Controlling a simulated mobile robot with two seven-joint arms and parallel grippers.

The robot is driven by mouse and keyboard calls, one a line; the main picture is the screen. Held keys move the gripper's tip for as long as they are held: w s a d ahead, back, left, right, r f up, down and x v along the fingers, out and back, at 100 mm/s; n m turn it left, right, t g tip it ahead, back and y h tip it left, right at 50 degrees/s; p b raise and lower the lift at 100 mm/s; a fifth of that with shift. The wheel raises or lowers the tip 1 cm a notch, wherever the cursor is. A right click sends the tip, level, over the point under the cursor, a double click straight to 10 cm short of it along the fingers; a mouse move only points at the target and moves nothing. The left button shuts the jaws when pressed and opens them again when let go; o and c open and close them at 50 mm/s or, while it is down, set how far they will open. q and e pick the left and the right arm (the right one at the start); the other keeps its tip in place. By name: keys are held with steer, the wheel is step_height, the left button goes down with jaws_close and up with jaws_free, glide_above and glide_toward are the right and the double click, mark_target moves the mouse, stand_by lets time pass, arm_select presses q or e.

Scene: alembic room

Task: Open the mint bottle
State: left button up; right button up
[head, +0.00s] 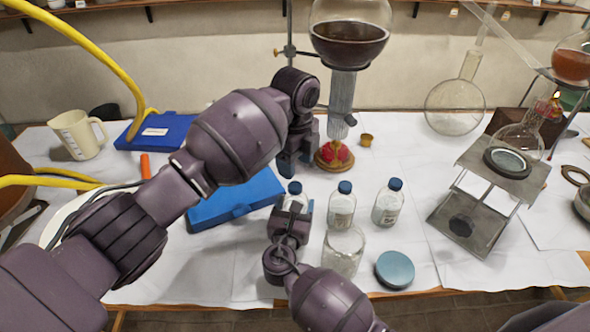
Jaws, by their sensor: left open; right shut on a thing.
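Several small clear bottles with dark blue caps stand on the white-covered table. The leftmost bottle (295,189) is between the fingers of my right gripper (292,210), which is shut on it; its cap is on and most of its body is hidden. My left gripper (296,172) is open and points down, just above or behind that cap. The middle bottle (342,207) and the right bottle (388,205) stand capped to the right, apart from both grippers. The labels are too small to read, so I cannot tell which is the mint bottle.
An open glass jar (343,252) and a round blue lid (395,269) are at the front. A blue case (235,203) lies to the left. A red burner-like object (334,155) sits behind under a flask (349,40). A metal stand (487,190) is right.

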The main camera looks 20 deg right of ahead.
mark_target(295, 185)
arm_select(q)
steer(key=shift+r+m, duration=0.5)
steer(key=shift+f, duration=3.8)
steer(key=c, duration=0.9)
steer(key=o, duration=1)
steer(key=shift+c, duration=0.2)
